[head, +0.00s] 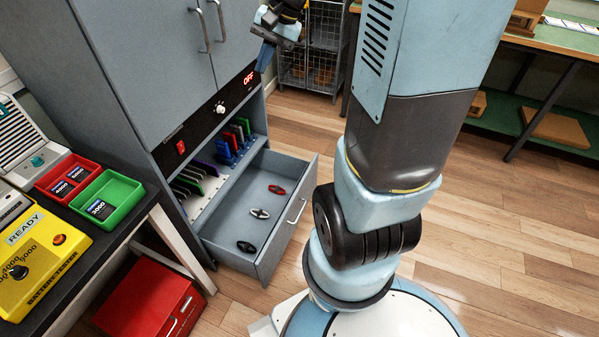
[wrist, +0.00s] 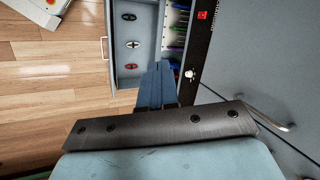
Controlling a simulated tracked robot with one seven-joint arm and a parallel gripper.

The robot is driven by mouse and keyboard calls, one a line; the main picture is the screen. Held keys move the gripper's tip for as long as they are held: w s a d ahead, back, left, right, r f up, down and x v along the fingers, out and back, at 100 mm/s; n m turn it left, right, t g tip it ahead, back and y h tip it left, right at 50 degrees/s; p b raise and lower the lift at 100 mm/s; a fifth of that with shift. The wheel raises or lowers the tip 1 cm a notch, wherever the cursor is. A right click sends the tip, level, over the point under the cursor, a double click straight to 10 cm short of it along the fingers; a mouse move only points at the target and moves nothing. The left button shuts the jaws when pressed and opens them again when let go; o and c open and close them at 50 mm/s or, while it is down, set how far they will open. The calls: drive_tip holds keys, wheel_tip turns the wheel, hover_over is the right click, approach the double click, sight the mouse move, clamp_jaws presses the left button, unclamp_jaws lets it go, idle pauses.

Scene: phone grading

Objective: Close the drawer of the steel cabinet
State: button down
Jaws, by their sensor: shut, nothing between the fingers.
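The steel cabinet (head: 151,62) stands at the left in the head view, grey-blue with two upper doors. Its drawer (head: 231,208) is pulled out at the bottom, with a bar handle (head: 297,211) on its front. Several small knob-like pieces lie in it, black, silver and red. My gripper (head: 268,53) is in front of the cabinet's upper right side, above and behind the drawer. In the wrist view the blue fingers (wrist: 157,81) are together with nothing between them. The open drawer (wrist: 127,67) and its handle (wrist: 104,48) show beyond the fingertips, apart from them.
A bench at the left holds a yellow battery tester (head: 40,258), a red tray (head: 52,190) and a green tray (head: 127,190). A red box (head: 140,297) sits on the floor below. Wood floor (head: 480,220) is open at the right. Wire shelving (head: 311,50) stands behind.

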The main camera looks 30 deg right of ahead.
drive_tip(key=w+d+f+m+y, duration=0.1)
drive_tip(key=w+d+f+m, duration=0.3)
drive_tip(key=f, duration=0.3)
drive_tip(key=w+d+f+m+y, duration=0.2)
drive_tip(key=w+d+f, duration=0.2)
drive_tip(key=w+f, duration=0.25)
drive_tip(key=m+t, duration=0.2)
drive_tip(key=m, duration=0.3)
hover_over(301, 187)
drive_tip(key=a, duration=0.2)
wheel_tip(301, 187, down, 14)
drive_tip(key=s+d+f+m+t+h, duration=0.1)
drive_tip(key=s+d+f+m, duration=0.3)
drive_tip(key=f, duration=0.8)
drive_tip(key=s+d+f+m+t, duration=0.1)
drive_tip(key=s+d+f+m, duration=0.2)
drive_tip(key=f, duration=0.8)
drive_tip(key=s+d+f+m+t+h, duration=0.1)
drive_tip(key=s+d+f+m, duration=0.3)
drive_tip(key=f, duration=0.8)
drive_tip(key=x, duration=0.4)
drive_tip(key=r+x, duration=0.1)
drive_tip(key=x, duration=0.3)
drive_tip(key=w+a+x, duration=0.1)
drive_tip(key=x, duration=0.3)
drive_tip(key=shift+r, duration=0.3)
drive_tip(key=shift+w+a, duration=0.4)
drive_tip(key=shift+w, duration=0.1)
